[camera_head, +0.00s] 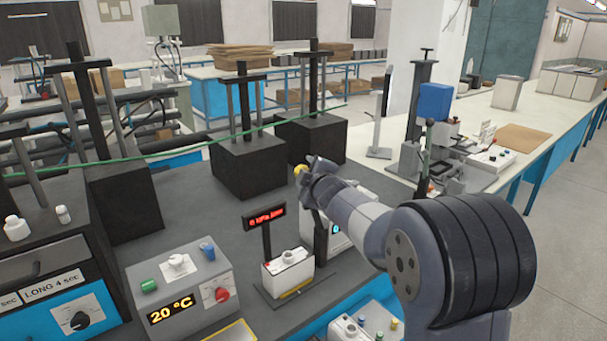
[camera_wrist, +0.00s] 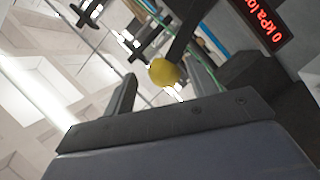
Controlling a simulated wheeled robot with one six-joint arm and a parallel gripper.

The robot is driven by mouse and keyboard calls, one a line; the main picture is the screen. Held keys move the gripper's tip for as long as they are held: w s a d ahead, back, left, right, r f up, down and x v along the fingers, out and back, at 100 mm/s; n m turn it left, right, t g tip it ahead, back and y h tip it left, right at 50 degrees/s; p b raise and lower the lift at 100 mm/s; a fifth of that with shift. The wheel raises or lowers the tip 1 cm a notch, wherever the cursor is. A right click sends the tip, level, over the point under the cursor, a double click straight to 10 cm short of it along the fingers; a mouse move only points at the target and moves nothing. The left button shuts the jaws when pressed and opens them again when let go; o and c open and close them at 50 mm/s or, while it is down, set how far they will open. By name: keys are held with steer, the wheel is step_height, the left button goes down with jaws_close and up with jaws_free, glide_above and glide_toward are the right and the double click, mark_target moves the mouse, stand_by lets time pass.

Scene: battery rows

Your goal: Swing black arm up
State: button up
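A yellow knob (camera_head: 300,169) shows at the tip of my gripper (camera_head: 312,168) in the head view. In the wrist view the yellow knob (camera_wrist: 164,72) sits at the lower end of a black arm (camera_wrist: 184,36), which slants up to the right. One dark finger of my gripper (camera_wrist: 121,98) stands left of the knob in the wrist view. In the head view, my wrist and gripper hide most of the black arm and part of the device beneath.
A small white unit with a red display (camera_head: 265,217) stands just left of my arm. A grey box reading 20 °C (camera_head: 180,285) is at the front left. Black blocks with posts (camera_head: 248,165) stand behind, with a green line (camera_head: 180,150) across them. Clear dark tabletop lies between.

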steer(key=v, duration=0.8)
steer(key=shift+b, duration=0.3)
steer(key=shift+w+a, duration=0.1)
steer(key=shift+a, duration=0.1)
steer(key=shift+p+x, duration=0.8)
steer(key=shift+x, duration=4.6)
